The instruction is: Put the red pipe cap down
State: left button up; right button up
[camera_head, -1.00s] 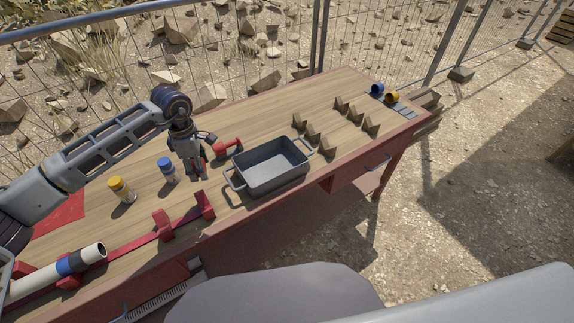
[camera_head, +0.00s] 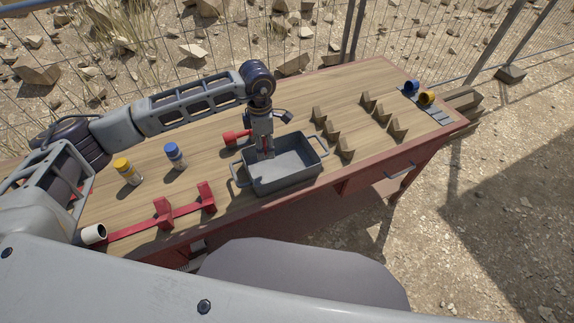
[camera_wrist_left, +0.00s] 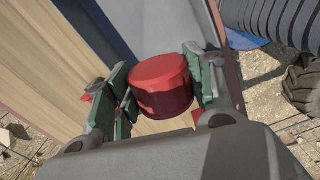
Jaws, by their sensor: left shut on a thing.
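The red pipe cap (camera_wrist_left: 162,84) is a short red cylinder in the left wrist view, held between the green-padded fingers. My left gripper (camera_head: 265,153) is shut on it and points down over the left part of the grey tray (camera_head: 296,182). The cap cannot be made out clearly in the head view, as the gripper covers it. I cannot tell whether the cap touches the tray's floor. My right gripper is not in view.
A red tool (camera_head: 234,138) lies just behind the tray. A blue-capped bottle (camera_head: 175,155) and a yellow-capped bottle (camera_head: 127,171) stand to the left. A red rack (camera_head: 165,213) runs along the front. Several brown wedges (camera_head: 346,147) stand to the right.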

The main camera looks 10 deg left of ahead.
pick_arm(q)
jog(key=shift+d+n, duration=0.1)
jog(key=shift+n, duration=1.3)
jog(key=shift+s, duration=0.1)
notch_tip(320, 180, down, 4)
jog(key=shift+f+p, duration=0.15)
jog(key=shift+p, duration=0.15)
jog(key=shift+f, duration=0.35)
